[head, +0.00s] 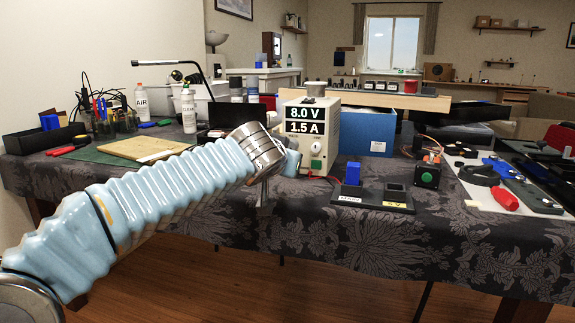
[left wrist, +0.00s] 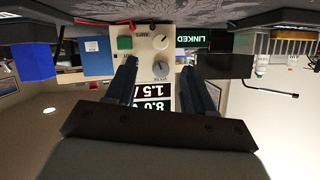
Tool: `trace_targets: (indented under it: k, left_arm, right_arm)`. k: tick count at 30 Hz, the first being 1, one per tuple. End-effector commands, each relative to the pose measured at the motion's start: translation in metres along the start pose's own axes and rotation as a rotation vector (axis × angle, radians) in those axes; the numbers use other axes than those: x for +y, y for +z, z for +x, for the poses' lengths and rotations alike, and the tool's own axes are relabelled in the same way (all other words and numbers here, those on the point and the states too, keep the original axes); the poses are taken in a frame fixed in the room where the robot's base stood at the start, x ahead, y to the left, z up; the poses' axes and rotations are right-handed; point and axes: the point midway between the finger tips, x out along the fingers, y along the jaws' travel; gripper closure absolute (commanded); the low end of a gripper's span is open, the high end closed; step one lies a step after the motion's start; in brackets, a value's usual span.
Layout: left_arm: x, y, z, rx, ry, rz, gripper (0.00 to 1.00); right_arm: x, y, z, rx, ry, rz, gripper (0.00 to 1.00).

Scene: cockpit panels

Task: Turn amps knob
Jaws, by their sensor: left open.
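The power supply (head: 322,128) stands on the table, its display reading 8.0 V and 1.5 A. My left arm crosses its front from the left, with the left gripper (head: 292,162) at the lower panel. One pale round knob (head: 315,148) shows there; the arm hides the panel's left part. The upside-down left wrist view shows two knobs. A grey knob (left wrist: 160,69) near the display lies between the open fingers (left wrist: 159,66), with no visible contact. The other knob (left wrist: 160,42) lies past the fingertips. The small labels are unreadable, so I cannot tell which knob is amps.
A green button (head: 316,165) is low on the panel. A blue bin (head: 368,132) stands right of the supply. A black tray (head: 372,198) with a blue block is in front, and a green-topped box (head: 428,174) is farther right. A wooden board (head: 145,148) lies left.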

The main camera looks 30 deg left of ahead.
Motion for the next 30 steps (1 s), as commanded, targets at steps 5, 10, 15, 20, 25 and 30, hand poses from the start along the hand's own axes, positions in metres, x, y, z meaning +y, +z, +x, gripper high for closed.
trace_targets:
  k: [5, 10, 15, 20, 25, 30]
  left_arm:
    - [0.000, 0.000, -0.032, 0.001, 0.000, 0.000, 0.47]
    - [0.000, 0.000, -0.044, -0.001, 0.000, -0.001, 0.47]
    - [0.000, 0.000, -0.045, -0.001, 0.000, 0.000, 0.47]
    - [0.000, 0.000, -0.045, -0.001, 0.000, 0.000, 0.47]
    - [0.000, 0.000, -0.045, -0.001, 0.000, 0.000, 0.47]
    - [0.000, 0.000, -0.045, -0.001, 0.000, 0.000, 0.47]
  right_arm:
    - [0.000, 0.000, 0.000, 0.000, 0.000, 0.000, 0.57]
    - [0.000, 0.000, 0.000, 0.000, 0.000, 0.000, 0.57]
    - [0.000, 0.000, 0.000, 0.000, 0.000, 0.000, 0.57]
    - [0.000, 0.000, 0.000, 0.000, 0.000, 0.000, 0.57]
    - [0.000, 0.000, 0.000, 0.000, 0.000, 0.000, 0.57]
    - [0.000, 0.000, 0.000, 0.000, 0.000, 0.000, 0.57]
